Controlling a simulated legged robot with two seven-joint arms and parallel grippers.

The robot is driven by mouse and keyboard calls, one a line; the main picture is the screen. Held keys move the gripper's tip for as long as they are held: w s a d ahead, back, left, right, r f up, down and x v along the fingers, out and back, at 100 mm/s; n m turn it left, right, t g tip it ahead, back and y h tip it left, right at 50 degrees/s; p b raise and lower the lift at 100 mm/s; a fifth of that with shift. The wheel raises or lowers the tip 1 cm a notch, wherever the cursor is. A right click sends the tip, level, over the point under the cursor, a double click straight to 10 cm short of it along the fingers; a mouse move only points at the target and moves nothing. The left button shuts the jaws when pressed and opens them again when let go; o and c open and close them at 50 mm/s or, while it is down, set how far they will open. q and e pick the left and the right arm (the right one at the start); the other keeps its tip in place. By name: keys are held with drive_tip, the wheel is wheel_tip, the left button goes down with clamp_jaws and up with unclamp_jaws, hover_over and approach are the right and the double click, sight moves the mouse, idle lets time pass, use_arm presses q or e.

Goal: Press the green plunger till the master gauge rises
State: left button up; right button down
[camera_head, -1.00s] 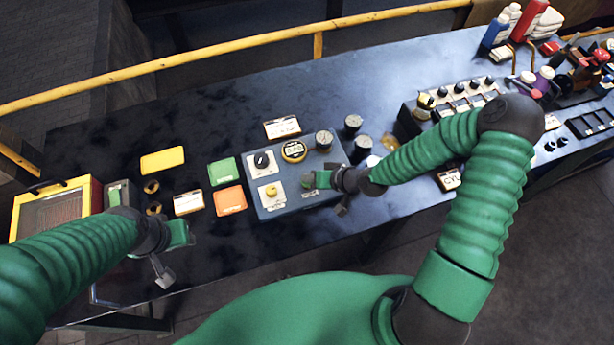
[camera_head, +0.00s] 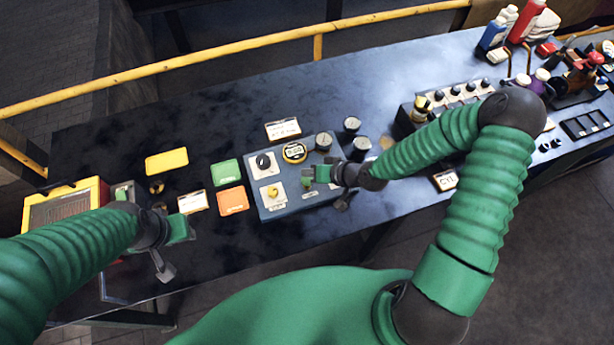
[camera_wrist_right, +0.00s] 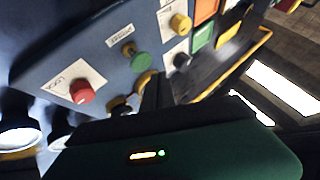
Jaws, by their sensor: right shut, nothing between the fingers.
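The green plunger (camera_head: 307,182) stands on the front of a blue-grey test panel (camera_head: 291,206). In the right wrist view the green plunger (camera_wrist_right: 139,61) shows a round green cap, just beyond the dark fingers. My right gripper (camera_head: 318,174) is shut and empty, over the panel close beside the plunger; I cannot tell whether they touch. A yellow-ringed digital gauge (camera_head: 295,152) and a dial gauge (camera_head: 323,142) sit on the panel's back part; which is the master gauge and their readings are unreadable. My left gripper (camera_head: 185,228) hovers over the bench's front left; its jaws are unclear.
A red knob (camera_wrist_right: 82,91) and a yellow knob (camera_wrist_right: 181,24) flank the plunger. Two loose dial gauges (camera_head: 361,144) stand right of the panel. Yellow, green and orange (camera_head: 232,201) plates lie to its left. The bench's back left is clear; a yellow rail (camera_head: 200,54) runs behind.

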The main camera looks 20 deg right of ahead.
wheel_tip(320, 180, up, 4)
drive_tip(key=p, duration=0.3)
idle(0.6)
